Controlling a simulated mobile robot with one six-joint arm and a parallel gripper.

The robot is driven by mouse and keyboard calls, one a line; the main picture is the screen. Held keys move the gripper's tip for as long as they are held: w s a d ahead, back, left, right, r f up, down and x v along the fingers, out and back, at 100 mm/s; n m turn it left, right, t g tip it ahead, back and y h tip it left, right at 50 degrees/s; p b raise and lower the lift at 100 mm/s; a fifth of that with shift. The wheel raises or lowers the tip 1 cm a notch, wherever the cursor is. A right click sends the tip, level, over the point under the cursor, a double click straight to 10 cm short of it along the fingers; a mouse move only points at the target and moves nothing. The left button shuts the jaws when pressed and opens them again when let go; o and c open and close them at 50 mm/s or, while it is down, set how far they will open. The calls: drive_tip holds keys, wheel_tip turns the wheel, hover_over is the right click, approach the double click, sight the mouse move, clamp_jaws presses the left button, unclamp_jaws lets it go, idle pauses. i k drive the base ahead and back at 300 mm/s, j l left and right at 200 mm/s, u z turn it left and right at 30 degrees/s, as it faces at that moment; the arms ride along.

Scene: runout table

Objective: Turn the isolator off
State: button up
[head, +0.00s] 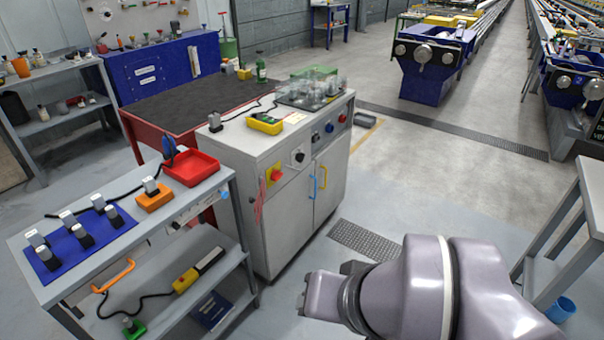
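A red rotary switch on a yellow plate (276,175), which looks like the isolator, is on the front of the grey-white cabinet (285,215), near its left top corner. Its exact handle angle is too small to read. My arm reaches in from the lower right, in front of the cabinet and apart from it. The end of my arm (318,296) points left, low and to the right of the switch. I cannot make out gripper fingers there, or whether they are open or shut.
A grey trolley (150,225) stands close on the left. Floor before the doors is clear.

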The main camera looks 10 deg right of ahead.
sight(276, 175)
drive_tip(key=i+l, duration=0.15)
drive_tip(key=i, duration=0.25)
drive_tip(key=i+l+u, duration=0.1)
drive_tip(key=i, duration=0.3)
drive_tip(key=i+l, duration=0.2)
drive_tip(key=i, duration=0.15)
drive_tip(key=u, duration=0.05)
